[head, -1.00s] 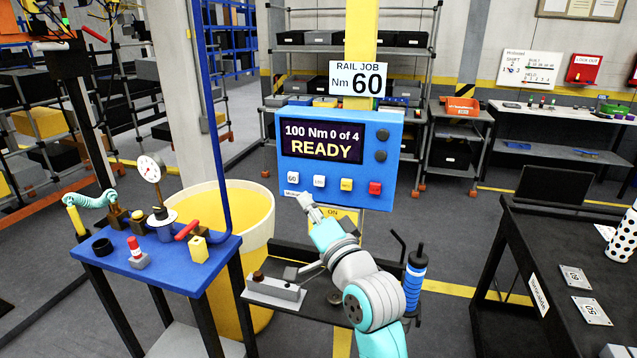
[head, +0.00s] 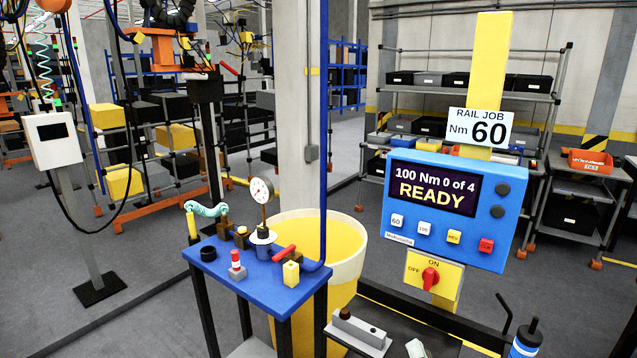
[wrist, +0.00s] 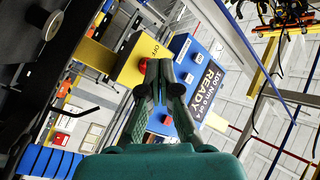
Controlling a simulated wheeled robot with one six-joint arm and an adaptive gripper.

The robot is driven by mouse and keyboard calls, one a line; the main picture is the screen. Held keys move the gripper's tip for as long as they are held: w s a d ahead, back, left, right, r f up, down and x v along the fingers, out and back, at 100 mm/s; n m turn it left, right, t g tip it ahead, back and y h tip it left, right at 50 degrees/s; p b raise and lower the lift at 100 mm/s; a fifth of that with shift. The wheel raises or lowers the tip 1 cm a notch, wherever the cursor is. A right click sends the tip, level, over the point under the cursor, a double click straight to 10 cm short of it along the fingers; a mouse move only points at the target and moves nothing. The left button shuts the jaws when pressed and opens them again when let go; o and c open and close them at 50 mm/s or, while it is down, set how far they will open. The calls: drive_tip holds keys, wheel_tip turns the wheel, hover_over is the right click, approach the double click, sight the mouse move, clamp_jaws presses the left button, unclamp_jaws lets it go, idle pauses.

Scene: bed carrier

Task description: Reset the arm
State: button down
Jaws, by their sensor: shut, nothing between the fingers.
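My gripper (wrist: 159,78) shows in the wrist view with its two fingers together at the tips and nothing between them. Behind it in that view are the blue control box (wrist: 187,120) and the yellow switch plate (wrist: 128,58) with a red knob. The blue control box (head: 508,222) there reads "100 Nm 0 of 4 READY". The red knob (head: 429,279) sits between OFF and ON marks below it.
A blue-topped stand (head: 262,283) with a gauge and fittings stands left of centre. A yellow bin (head: 345,278) stands behind it. A grey block (head: 358,330) lies on the dark shelf, and a blue-banded tool (head: 525,343) stands right.

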drive_tip(key=s+f+n+g+h, duration=0.1)
drive_tip(key=s+f+n, duration=0.1)
drive_tip(key=s+f, duration=0.65)
drive_tip(key=s+f+n+g, duration=0.15)
drive_tip(key=s+f, duration=0.35)
drive_tip(key=s, duration=0.7)
drive_tip(key=s+n+g, duration=0.2)
drive_tip(key=s+n, duration=0.3)
drive_tip(key=s, duration=1.6)
drive_tip(key=shift+s+f, duration=0.15)
drive_tip(key=shift+s, duration=0.25)
drive_tip(key=shift+d, duration=0.1)
